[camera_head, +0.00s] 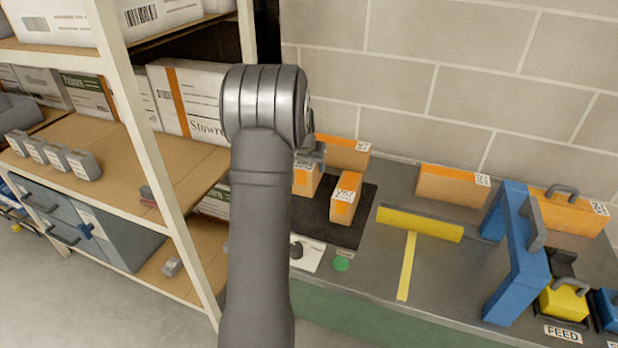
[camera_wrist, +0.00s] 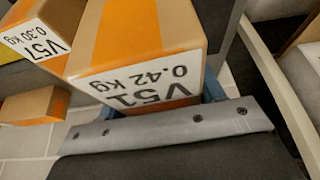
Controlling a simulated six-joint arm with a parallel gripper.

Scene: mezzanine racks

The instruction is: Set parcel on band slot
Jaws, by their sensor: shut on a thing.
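My gripper (camera_head: 310,155) is mostly behind my arm in the head view, above the left part of the grey worktop. In the wrist view, my gripper (camera_wrist: 160,103) is shut on a cardboard parcel (camera_wrist: 133,30) with an orange band and a label reading V51, 0.42 kg. That parcel (camera_head: 305,182) shows partly beside my arm in the head view; I cannot tell whether it touches the mat. A second parcel (camera_head: 345,197), V57 in the wrist view (camera_wrist: 45,25), stands close by on the black mat (camera_head: 350,232). No slot is clearly marked as the band slot.
Other orange-banded parcels stand behind (camera_head: 345,152) and to the right (camera_head: 452,186). A yellow bar (camera_head: 420,223) and yellow stripe (camera_head: 407,265) cross the worktop (camera_head: 375,270). A blue frame (camera_head: 517,260) and yellow handled block (camera_head: 563,303) stand right. Shelving (camera_head: 150,140) stands left.

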